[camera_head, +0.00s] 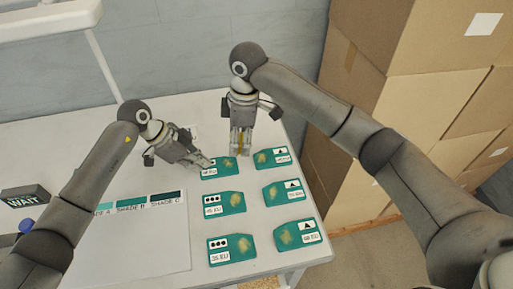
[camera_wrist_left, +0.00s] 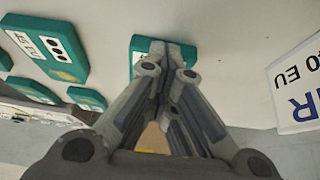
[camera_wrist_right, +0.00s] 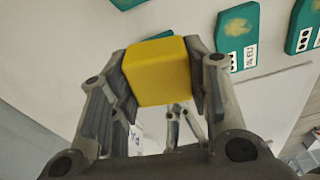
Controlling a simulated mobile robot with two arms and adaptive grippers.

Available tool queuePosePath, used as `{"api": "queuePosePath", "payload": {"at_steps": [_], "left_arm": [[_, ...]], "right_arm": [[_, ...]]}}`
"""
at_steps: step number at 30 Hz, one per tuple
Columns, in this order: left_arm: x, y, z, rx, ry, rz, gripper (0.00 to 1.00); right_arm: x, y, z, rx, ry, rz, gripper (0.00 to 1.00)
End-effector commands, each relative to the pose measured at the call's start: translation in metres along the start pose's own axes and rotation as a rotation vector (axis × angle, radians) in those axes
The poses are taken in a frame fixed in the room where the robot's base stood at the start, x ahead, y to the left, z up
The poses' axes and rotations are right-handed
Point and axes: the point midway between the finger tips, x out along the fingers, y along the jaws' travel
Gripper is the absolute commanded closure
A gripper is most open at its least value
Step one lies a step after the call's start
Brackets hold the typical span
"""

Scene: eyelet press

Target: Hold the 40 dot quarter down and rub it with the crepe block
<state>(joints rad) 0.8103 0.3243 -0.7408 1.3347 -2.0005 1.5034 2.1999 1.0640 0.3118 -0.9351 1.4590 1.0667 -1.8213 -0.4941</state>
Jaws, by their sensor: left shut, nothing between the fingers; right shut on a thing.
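A teal quarter with a yellowish stain (camera_head: 229,163) lies far in the left column on the table; its label is partly covered and hard to read. My left gripper (camera_head: 209,163) is shut and empty, its fingertips at that quarter's left part. In the left wrist view the fingertips (camera_wrist_left: 166,45) overlap the quarter (camera_wrist_left: 140,42), hiding its middle; I cannot tell firm contact. My right gripper (camera_head: 240,151) is shut on the yellow crepe block (camera_wrist_right: 158,72), pointing down just above the quarter's far edge. The block shows as a narrow strip between the fingers in the head view.
Other teal quarters, one marked 45 EU (camera_head: 223,204) and one marked 35 EU (camera_head: 231,249), lie nearer, with triangle-marked ones (camera_head: 283,193) to the right. A white shade card (camera_head: 150,240) lies left, beyond it a WAIT sign (camera_head: 25,197). Cardboard boxes (camera_head: 430,90) stand right of the table.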

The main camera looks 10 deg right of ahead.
Motion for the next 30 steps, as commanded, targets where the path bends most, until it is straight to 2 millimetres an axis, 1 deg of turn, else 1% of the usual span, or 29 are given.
{"api": "queuePosePath", "payload": {"at_steps": [1, 6, 13, 17, 30], "left_arm": [[0.004, 0.003, 0.003, -0.003, -0.006, 0.008, 1.0], [0.004, 0.003, 0.003, -0.003, -0.006, 0.008, 1.0], [0.004, 0.002, 0.003, -0.003, -0.006, 0.008, 1.0], [0.004, 0.002, 0.003, -0.003, -0.006, 0.008, 1.0], [0.004, 0.002, 0.003, -0.003, -0.006, 0.007, 1.0]], "right_arm": [[0.0, 0.003, -0.006, -0.043, 0.002, -0.004, 0.75], [-0.001, 0.008, -0.016, -0.145, 0.004, -0.015, 0.75], [0.005, 0.009, -0.017, -0.174, 0.004, -0.018, 0.75], [0.014, 0.009, -0.016, -0.173, 0.004, -0.019, 0.75], [0.054, 0.009, -0.011, -0.171, 0.003, -0.019, 0.75]]}}
